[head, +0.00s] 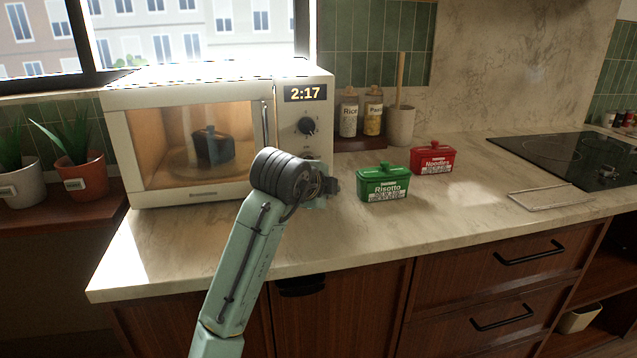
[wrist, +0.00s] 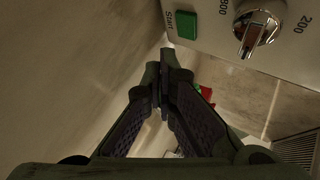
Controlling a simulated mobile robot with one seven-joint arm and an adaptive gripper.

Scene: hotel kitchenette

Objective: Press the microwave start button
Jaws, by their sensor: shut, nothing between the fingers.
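The white microwave (head: 118,150) stands on the counter at the left with its door shut. Its display (head: 305,93) reads 2:17, and a dark blue box (head: 212,146) shows behind the glass of the lit interior. The green start button (wrist: 186,24), labelled Start, shows in the wrist view, left of a silver dial (wrist: 258,25). My gripper (wrist: 160,66) is shut and empty, with its fingertips apart from the button and below it in the picture. In the head view my wrist hides the button and most of the gripper.
A green Risotto box (head: 384,184) and a red Noodles box (head: 432,160) stand on the counter right of the microwave. Jars (head: 349,114) and a utensil pot (head: 400,126) stand behind. A black hob (head: 570,155) is at the right. The front counter strip is clear.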

